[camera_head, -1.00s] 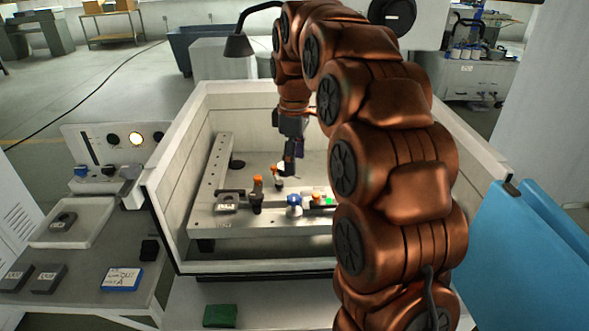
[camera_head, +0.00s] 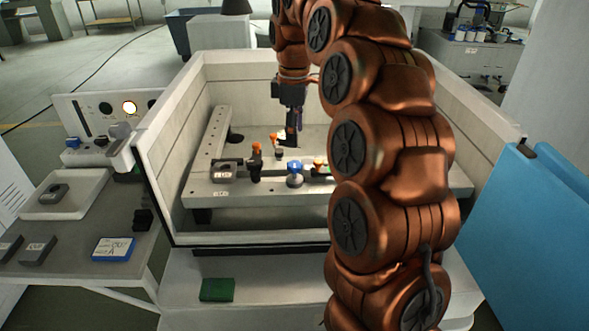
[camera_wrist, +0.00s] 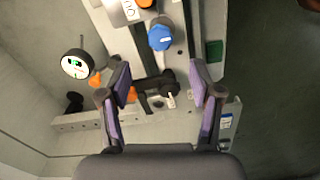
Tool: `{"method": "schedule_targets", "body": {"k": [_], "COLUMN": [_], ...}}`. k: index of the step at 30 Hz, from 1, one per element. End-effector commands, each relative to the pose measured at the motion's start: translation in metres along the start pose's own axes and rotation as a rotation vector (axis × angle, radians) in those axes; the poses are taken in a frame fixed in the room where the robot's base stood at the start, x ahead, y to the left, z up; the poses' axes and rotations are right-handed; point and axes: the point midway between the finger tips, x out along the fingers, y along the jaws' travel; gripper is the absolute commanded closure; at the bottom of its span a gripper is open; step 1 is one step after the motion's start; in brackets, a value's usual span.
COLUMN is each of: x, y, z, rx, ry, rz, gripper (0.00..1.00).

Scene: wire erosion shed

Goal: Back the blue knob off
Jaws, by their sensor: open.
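The blue knob (camera_head: 294,168) sits on a round metal base on the grey fixture bar in the tank. In the wrist view the blue knob (camera_wrist: 161,37) is at the top middle, beyond my fingertips. My gripper (camera_head: 291,140) hangs over the bar, just above and behind the knob in the head view. In the wrist view my gripper (camera_wrist: 158,80) has its two purple-padded fingers apart with nothing held between them. A dark clamp with a metal block (camera_wrist: 158,100) shows below and between the fingers.
Orange-topped clamps (camera_head: 256,160) stand on the bar left of the knob, with a labelled block (camera_head: 223,171). A dial gauge (camera_wrist: 76,64) is at the left of the wrist view. Tank walls (camera_head: 160,140) enclose the fixture. A green pad (camera_head: 217,290) lies on the front ledge.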

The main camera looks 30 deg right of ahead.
Motion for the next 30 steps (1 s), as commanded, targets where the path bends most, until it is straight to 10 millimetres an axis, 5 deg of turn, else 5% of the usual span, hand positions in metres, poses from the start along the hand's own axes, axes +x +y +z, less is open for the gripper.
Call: {"method": "schedule_targets", "body": {"k": [11,30], "x": [0.016,0.076], "y": [0.0,-0.001], "z": [0.001,0.001], "rx": [-0.014,-0.014], "ry": [-0.003,-0.003], "rz": [-0.004,-0.006], "gripper": [0.36,0.36]}}
